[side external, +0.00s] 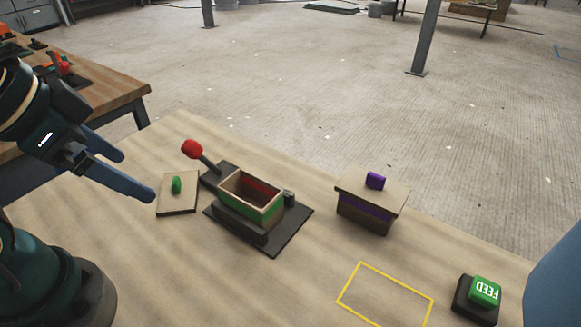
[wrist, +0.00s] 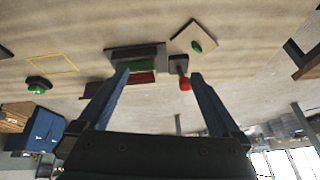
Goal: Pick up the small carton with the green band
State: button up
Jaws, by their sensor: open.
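The small carton with the green band (side external: 265,214) is an open-topped box with a reddish inside, seated in a dark fixture (side external: 286,233) on the table. It also shows in the wrist view (wrist: 140,66), partly behind a finger. Its likely lid, a tan plate with a green knob (side external: 177,192), lies flat to the left of the fixture and shows in the wrist view (wrist: 193,38). My gripper (side external: 138,176) is open and empty, above the table at the left, apart from the carton. Its two blue fingers spread wide in the wrist view (wrist: 160,73).
A lever with a red knob (side external: 192,149) rises at the fixture's back left. A lidded box with a purple band (side external: 366,213) stands to the right. A yellow outline (side external: 361,264) marks bare table, near a green FEED button (side external: 485,291). The table's front middle is clear.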

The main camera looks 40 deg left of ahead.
jog(key=w+r+m+g+y, duration=0.1)
jog(key=w+r+m, duration=0.3)
jog(key=w+m, duration=0.15)
jog(key=m+g+y, duration=0.2)
jog(key=m+g, duration=0.1)
jog(key=m, duration=0.6)
send_over(250, 189)
jog(key=s+d, duration=0.1)
jog(key=s, duration=0.2)
notch_tip(250, 189, down, 5)
jog(key=shift+m+g+y, duration=0.7)
jog(key=shift+m, duration=0.05)
jog(key=shift+w+d+f, duration=0.1)
jog(key=shift+d+f, duration=0.15)
jog(key=shift+f, duration=1.65)
jog(key=shift+w+d+f, duration=0.1)
jog(key=shift+d+f, duration=0.2)
jog(key=shift+f, duration=1.55)
jog(key=shift+d+f, duration=0.25)
jog(key=shift+f, duration=1.65)
jog(key=shift+f, duration=0.15)
jog(key=c, duration=1.3)
jog(key=shift+o, duration=0.2)
